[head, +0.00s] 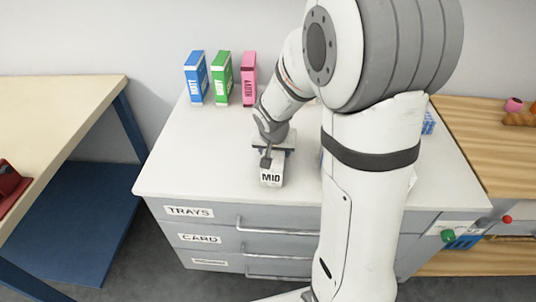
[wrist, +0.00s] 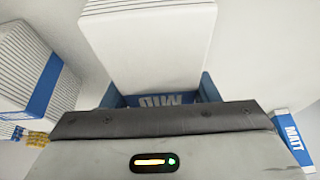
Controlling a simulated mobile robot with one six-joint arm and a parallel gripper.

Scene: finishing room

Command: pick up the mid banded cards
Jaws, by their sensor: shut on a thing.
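The mid banded cards (head: 271,177) are a white block of cards marked MID, on or just above the white cabinet top; I cannot tell which.
Blue (head: 195,78), green (head: 221,78) and pink (head: 249,78) boxes stand at the back of the cabinet top (head: 190,165). Another blue-banded card stack (wrist: 30,65) is left in the wrist view. The top's front left is clear; my arm hides much of its right.

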